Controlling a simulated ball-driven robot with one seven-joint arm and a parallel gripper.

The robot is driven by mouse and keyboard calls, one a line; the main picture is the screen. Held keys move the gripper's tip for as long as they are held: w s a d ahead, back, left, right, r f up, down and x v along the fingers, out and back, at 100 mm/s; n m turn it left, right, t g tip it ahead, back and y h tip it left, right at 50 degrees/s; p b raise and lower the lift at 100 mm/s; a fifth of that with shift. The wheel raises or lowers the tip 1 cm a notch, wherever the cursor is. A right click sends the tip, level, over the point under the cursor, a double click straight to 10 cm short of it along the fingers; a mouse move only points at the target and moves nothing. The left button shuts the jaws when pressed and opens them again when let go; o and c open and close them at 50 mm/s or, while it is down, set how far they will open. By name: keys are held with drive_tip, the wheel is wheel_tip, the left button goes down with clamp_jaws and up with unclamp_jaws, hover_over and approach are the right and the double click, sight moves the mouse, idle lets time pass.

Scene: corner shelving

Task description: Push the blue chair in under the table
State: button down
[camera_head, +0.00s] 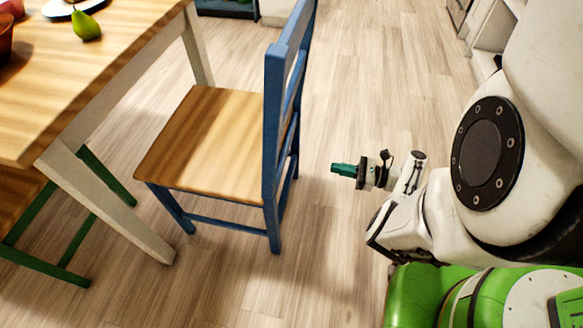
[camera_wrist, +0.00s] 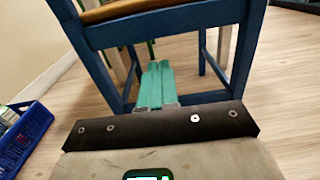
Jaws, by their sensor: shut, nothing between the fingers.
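The blue chair (camera_head: 210,140) has a wooden seat and a blue frame. It stands upright on the floor, its seat facing the wooden table (camera_head: 110,65) at the left and its backrest toward my arm. A gap of floor shows between the seat's front edge and the table's near leg. My gripper (camera_head: 342,169) has teal fingers, is shut and empty, and is to the right of the backrest, apart from it in the head view. In the wrist view my gripper (camera_wrist: 155,85) points at the chair's lower frame (camera_wrist: 165,25); whether it touches cannot be told there.
A green-framed chair or bench (camera_head: 60,230) stands by the table at lower left. A blue crate (camera_wrist: 25,140) stands at the left in the wrist view. Open floor (camera_head: 370,90) lies behind the blue chair.

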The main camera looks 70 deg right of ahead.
drive_tip(key=b, duration=0.2)
approach(286, 158)
drive_tip(key=w+f, duration=0.1)
drive_tip(key=w, duration=0.5)
drive_tip(key=shift+w, duration=0.45)
drive_tip(key=shift+w, duration=0.1)
drive_tip(key=shift+w, duration=0.35)
drive_tip(key=w+a+b, duration=0.1)
drive_tip(key=w+b, duration=0.1)
drive_tip(key=w, duration=2.2)
drive_tip(key=shift+a+b, duration=0.3)
drive_tip(key=shift+a, duration=0.1)
drive_tip(key=shift+f, duration=0.1)
